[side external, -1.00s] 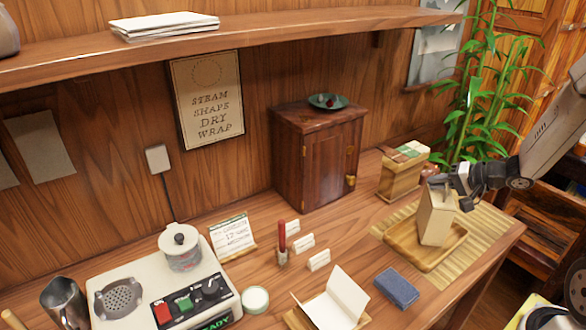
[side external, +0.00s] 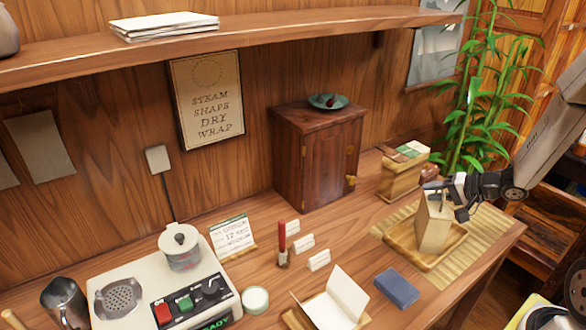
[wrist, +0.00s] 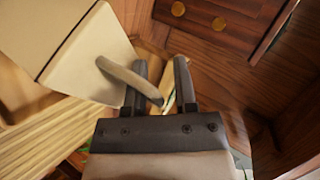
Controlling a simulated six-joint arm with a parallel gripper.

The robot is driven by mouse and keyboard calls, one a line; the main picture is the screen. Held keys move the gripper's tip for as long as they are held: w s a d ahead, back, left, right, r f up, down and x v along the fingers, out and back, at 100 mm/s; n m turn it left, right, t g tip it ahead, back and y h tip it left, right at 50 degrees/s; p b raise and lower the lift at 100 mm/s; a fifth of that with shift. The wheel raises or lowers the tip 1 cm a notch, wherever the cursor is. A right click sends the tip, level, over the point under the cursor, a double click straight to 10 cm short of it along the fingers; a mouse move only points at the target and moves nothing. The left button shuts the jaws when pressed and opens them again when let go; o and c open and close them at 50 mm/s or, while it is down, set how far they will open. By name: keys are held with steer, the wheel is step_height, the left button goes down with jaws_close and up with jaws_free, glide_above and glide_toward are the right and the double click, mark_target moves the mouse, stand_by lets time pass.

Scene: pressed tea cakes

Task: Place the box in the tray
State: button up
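The box (side external: 434,230) is a tall cream carton with a thin handle on top. It stands roughly upright inside the shallow wooden tray (side external: 406,251), and its base appears to rest on the tray floor. My gripper (side external: 459,190) is beside the box's top, on its right. In the wrist view the box (wrist: 88,55) fills the upper left, and its curved handle reaches across the left finger. The two fingers (wrist: 161,85) are apart with a gap between them. The handle's end shows near that gap, but the fingers are not closed on it.
The tray sits on a slatted bamboo mat (side external: 470,258) at the table's right end. A wooden holder with green and white packets (side external: 400,172) stands behind. A blue block (side external: 397,288) lies in front-left. A cabinet (side external: 318,155) and a bamboo plant (side external: 480,100) stand farther back.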

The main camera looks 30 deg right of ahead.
stand_by(0.3)
steer(key=v, duration=0.7)
steer(key=shift+s+r, duration=0.2)
steer(key=shift+s, duration=0.05)
steer(key=shift+d, duration=0.1)
stand_by(0.4)
steer(key=w+h, duration=0.1)
steer(key=w, duration=0.1)
steer(key=w+r+n+h, duration=0.1)
steer(key=w, duration=0.1)
steer(key=w+n+h, duration=0.1)
steer(key=w, duration=0.2)
steer(key=shift+d+r, duration=0.25)
steer(key=s+a+f+n+g, duration=0.1)
steer(key=s+a+n+g, duration=0.3)
steer(key=a, duration=0.6)
steer(key=s+a+f+n+g, duration=0.2)
steer(key=s+a+n+g, duration=0.2)
steer(key=a, duration=0.6)
steer(key=shift+s+a+f+n+g+h, duration=0.3)
steer(key=shift+s+a+n+h, duration=0.15)
steer(key=shift+n, duration=0.25)
